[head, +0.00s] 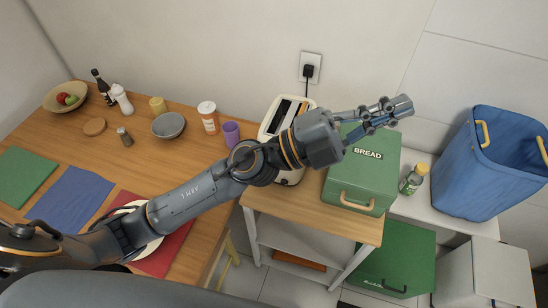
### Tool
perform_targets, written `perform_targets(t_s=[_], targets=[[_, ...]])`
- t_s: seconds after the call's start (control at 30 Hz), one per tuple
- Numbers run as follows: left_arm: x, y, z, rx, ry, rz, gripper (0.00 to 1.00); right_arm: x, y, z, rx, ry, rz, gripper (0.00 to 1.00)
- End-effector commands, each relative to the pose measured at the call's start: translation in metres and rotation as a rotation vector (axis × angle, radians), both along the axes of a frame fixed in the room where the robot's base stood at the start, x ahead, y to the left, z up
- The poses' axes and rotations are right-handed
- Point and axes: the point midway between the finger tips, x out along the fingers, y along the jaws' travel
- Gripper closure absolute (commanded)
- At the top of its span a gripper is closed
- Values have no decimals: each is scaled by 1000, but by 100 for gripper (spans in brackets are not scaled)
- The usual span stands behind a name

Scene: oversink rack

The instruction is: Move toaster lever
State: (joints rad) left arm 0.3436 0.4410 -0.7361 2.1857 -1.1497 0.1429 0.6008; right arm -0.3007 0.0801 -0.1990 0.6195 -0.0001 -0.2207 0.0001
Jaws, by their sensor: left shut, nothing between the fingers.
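The cream toaster (272,122) with dark slots stands against the wall on a small wooden-topped stand. My left forearm and wrist cross in front of it and hide much of its body. I cannot make out its lever. My left gripper (403,105) is shut and empty. In the picture it lies to the right of the toaster, over the upper right part of the green bread box, and it points right, away from the toaster. My right gripper is not in view.
The green bread box (376,185) stands right of the toaster. A plugged-in cord (308,72) runs down the wall behind it. A purple cup (231,134) and a shaker bottle (208,117) stand to the left. A blue bin (478,175) and small green-labelled bottle (413,178) are at right.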

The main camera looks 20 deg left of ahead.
Motion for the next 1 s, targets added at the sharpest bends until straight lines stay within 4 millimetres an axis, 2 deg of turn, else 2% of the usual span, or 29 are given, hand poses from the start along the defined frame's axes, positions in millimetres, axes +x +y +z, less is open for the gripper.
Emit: perform_targets(t_s=[0.03,0.1,0.17,0.27,0.33,0.4,0.5,0.6,0.7,0.8,0.9,1.0], targets=[[-13,-16,-10,110,-78,-79,100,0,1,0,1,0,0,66],[-30,-34,-34,274,-163,-184,100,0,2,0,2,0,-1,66],[-40,-41,-61,429,-225,-263,100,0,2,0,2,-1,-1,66],[-44,-38,-110,696,-291,-361,100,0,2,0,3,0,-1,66],[-39,-26,-143,878,-314,-404,100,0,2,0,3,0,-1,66],[-29,-8,-171,1052,-323,-427,100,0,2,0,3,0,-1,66],[-10,25,-203,1287,-315,-434,100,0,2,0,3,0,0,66],[12,64,-225,1503,-285,-414,100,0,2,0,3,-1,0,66],[34,105,-237,1697,-239,-374,100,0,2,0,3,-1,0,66],[53,141,-240,1854,-190,-323,100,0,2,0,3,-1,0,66],[66,171,-239,1971,-142,-276,100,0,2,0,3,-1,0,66],[74,191,-236,2046,-109,-240,100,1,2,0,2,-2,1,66]])
